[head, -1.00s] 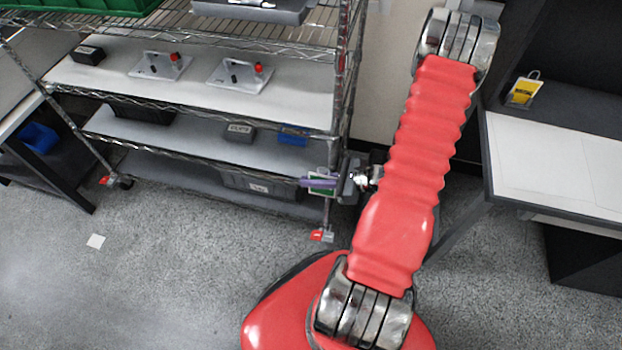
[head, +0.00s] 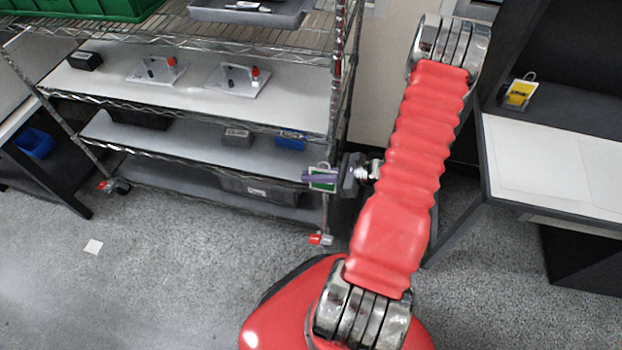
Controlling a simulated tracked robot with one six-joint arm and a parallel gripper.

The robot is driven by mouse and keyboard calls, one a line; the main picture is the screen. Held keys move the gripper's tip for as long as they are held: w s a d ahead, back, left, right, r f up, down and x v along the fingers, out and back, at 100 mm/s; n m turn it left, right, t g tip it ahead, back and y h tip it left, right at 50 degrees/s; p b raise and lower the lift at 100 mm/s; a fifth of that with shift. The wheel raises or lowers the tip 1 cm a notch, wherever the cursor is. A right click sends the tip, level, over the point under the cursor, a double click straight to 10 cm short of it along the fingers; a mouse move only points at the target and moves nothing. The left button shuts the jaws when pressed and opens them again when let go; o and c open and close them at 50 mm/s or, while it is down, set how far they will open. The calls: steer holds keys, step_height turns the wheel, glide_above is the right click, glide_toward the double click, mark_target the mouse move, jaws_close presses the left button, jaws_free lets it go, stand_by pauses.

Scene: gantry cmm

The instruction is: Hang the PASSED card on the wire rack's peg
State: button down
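A small green and white card (head: 323,185) with a loop at its top is at my gripper (head: 318,178). I take it for the PASSED card; its lettering is too small to read. One purple finger crosses the card's front, and the gripper appears shut on it. The card hangs roughly upright in front of the wire rack's (head: 334,130) near right post, at about the height of the lowest shelf. I cannot make out the peg, and whether the card touches the post is unclear.
A yellow card (head: 519,94) on a holder stands at the back of the right desk (head: 560,165). The rack's shelves hold two plates with red knobs (head: 237,80), a blue box (head: 290,139) and dark boxes.

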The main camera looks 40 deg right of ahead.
steer(key=w+d+f, duration=0.1)
steer(key=w+d, duration=0.3)
steer(key=d, duration=0.1)
steer(key=shift+f, duration=0.25)
stand_by(1.0)
steer(key=shift+f, duration=0.35)
stand_by(0.8)
steer(key=c, duration=2)
jaws_free()
steer(key=shift+d+r, duration=0.1)
steer(key=shift+o, duration=0.5)
steer(key=shift+d+r, duration=0.1)
steer(key=shift+w+d, duration=0.1)
steer(key=shift+r, duration=0.1)
steer(key=c, duration=0.4)
steer(key=o, duration=0.4)
